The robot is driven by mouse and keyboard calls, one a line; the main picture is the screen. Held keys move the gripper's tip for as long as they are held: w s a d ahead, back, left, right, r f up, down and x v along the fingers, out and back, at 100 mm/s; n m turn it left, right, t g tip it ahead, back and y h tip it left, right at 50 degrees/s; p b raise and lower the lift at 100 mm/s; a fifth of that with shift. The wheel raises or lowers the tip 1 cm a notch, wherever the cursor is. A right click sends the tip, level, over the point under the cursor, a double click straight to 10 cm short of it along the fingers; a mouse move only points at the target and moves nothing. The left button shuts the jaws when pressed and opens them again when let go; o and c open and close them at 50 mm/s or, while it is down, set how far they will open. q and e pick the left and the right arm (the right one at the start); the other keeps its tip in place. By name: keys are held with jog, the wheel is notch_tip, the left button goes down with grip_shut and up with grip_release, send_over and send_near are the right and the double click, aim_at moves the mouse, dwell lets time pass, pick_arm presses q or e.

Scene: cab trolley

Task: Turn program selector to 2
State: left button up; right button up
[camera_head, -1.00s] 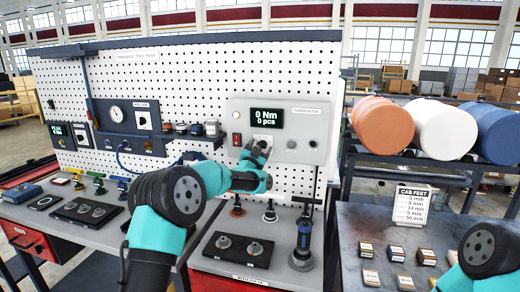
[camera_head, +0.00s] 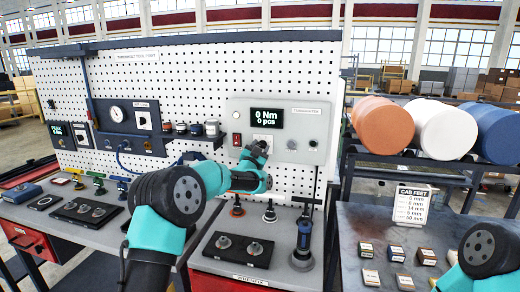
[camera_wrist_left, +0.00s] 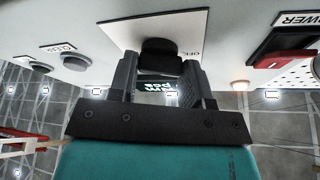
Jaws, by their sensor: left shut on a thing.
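The controller box (camera_head: 306,163) is a light grey panel on the pegboard, with a display (camera_head: 266,118) reading 0 Nm, 0 pcs. My left gripper (camera_head: 258,147) is at the box just below the display. In the left wrist view, my left gripper (camera_wrist_left: 158,78) is shut on the black program selector (camera_wrist_left: 160,48), one finger on each side of it. The selector sits on a white label plate (camera_wrist_left: 125,30), where "OFF" is partly legible. The pointer and the other marks are hidden, so its setting cannot be read. My right gripper is out of view.
A red power switch (camera_wrist_left: 285,58) is beside the selector, also seen in the head view (camera_head: 237,139). Round buttons (camera_wrist_left: 75,62) lie on the other side. Tool stands and a grey-blue tool (camera_head: 302,245) are on the bench below.

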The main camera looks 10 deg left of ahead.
pick_arm(q)
jog(key=shift+m, duration=0.3)
jog(key=m+g+h, duration=0.1)
jog(key=m, duration=0.1)
jog(key=m+h, duration=0.1)
jog(key=m, duration=0.2)
jog(key=shift+a+r+g+h, duration=0.1)
jog(key=shift+g+h, duration=0.3)
jog(key=m+g, duration=0.1)
jog(key=m, duration=0.2)
jog(key=m+g, duration=0.1)
jog(key=m, duration=0.1)
jog(key=shift+r+m+h, duration=0.1)
jog(key=shift+m+h, duration=0.2)
jog(key=shift+m, duration=0.1)
jog(key=m, duration=0.2)
jog(key=m+g, duration=0.1)
jog(key=m, duration=0.1)
jog(key=shift+m+g, duration=0.3)
jog(key=shift+r+m+g+y, duration=0.15)
jog(key=shift+m+g+y, duration=0.5)
jog(key=shift+m, duration=1.15)
jog(key=o, duration=0.9)
